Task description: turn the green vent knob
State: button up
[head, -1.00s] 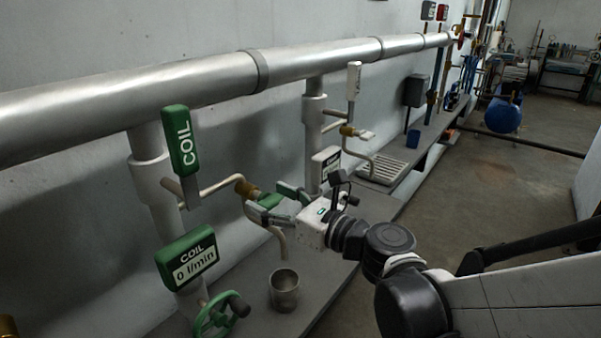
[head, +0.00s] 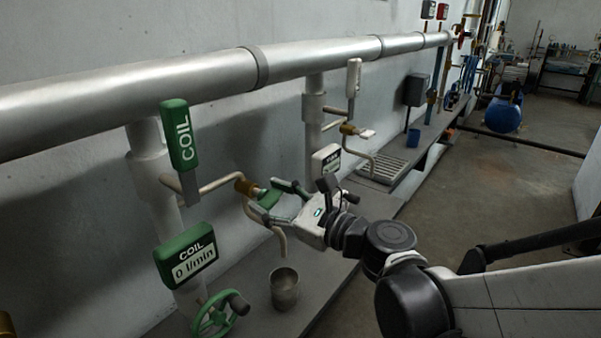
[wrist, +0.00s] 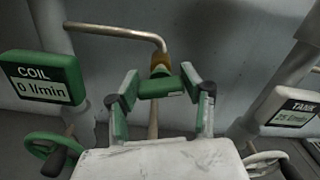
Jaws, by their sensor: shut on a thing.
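The green vent knob (wrist: 162,87) sits on the end of a brass fitting (wrist: 160,65) on a thin bent pipe. It also shows in the head view (head: 268,198), partly covered by the fingers. My gripper (wrist: 161,90) has one finger at each end of the knob and is shut on it. In the head view my gripper (head: 270,199) reaches in from the right, level with the brass fitting. A thin spout hangs below the fitting.
A metal cup (head: 285,288) stands on the ledge below the spout. A green COIL meter reading 0 l/min (head: 186,256) and a green handwheel (head: 213,316) are at the left. The white TANK meter (wrist: 293,109) and a pale handwheel (wrist: 267,160) are at the right.

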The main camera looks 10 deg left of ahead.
jog(key=n+b, duration=0.1)
jog(key=n, duration=0.5)
jog(key=shift+s+f, duration=0.1)
jog(key=n, duration=0.6)
jog(key=shift+a+f+b, duration=0.1)
jog(key=shift+f+b, duration=0.05)
jog(key=shift+b, duration=0.25)
jog(key=shift+n, duration=0.3)
jog(key=o, duration=1.2)
jog(key=shift+c, duration=0.2)
jog(key=shift+s, duration=0.1)
jog(key=v, duration=1.2)
